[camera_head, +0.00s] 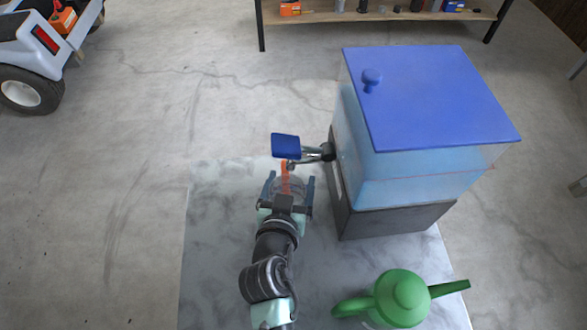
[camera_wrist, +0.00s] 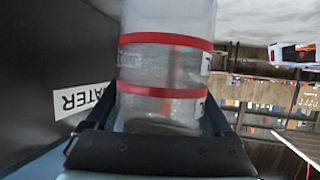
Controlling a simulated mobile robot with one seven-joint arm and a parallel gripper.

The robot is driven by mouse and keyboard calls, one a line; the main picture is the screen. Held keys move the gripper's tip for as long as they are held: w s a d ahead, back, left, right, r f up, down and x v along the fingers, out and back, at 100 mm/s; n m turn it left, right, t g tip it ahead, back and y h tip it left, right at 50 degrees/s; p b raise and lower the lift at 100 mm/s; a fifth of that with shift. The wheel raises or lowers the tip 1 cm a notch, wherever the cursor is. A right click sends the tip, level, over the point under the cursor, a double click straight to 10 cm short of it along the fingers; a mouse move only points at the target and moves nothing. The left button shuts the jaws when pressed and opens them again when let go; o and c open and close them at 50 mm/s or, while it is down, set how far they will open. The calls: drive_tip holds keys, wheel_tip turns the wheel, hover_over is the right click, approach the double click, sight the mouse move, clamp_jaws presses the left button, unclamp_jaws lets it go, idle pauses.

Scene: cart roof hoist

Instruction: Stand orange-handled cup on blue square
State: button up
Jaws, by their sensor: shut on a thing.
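A clear cup (camera_head: 294,188) with an orange handle (camera_head: 285,174) is between the fingers of my gripper (camera_head: 290,182), just in front of the tap. In the wrist view the clear cup (camera_wrist: 165,75) has two red bands and fills the space between the fingers. My gripper is shut on it. I cannot tell whether the cup holds water. A blue, square-faced paddle (camera_head: 285,146) sits at the tap (camera_head: 318,153), just beyond the cup. No blue square on the floor or on a surface can be made out.
A water tank with a blue lid (camera_head: 430,95) stands on a dark base (camera_head: 390,220) right of my gripper. A green watering can (camera_head: 400,298) stands at the front right. A shelf (camera_head: 380,12) and a white cart (camera_head: 45,45) are at the back. The floor at left is clear.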

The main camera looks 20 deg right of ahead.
drive_tip(key=shift+w+d+r, duration=0.1)
drive_tip(key=shift+w+d, duration=0.25)
drive_tip(key=shift+w, duration=0.2)
drive_tip(key=shift+w+d+r, duration=0.1)
drive_tip(key=shift+w+d, duration=0.25)
drive_tip(key=shift+w, duration=0.2)
drive_tip(key=shift+w+d+f, duration=0.1)
drive_tip(key=shift+w+f, duration=0.1)
drive_tip(key=shift+f, duration=0.25)
drive_tip(key=shift+w+d+f, duration=0.1)
drive_tip(key=shift+w+f, duration=0.05)
drive_tip(key=shift+f, duration=0.25)
drive_tip(key=shift+f, duration=0.1)
drive_tip(key=shift+f, duration=0.2)
drive_tip(key=o, duration=1.2)
drive_tip(key=shift+r, duration=0.1)
drive_tip(key=shift+o, duration=0.2)
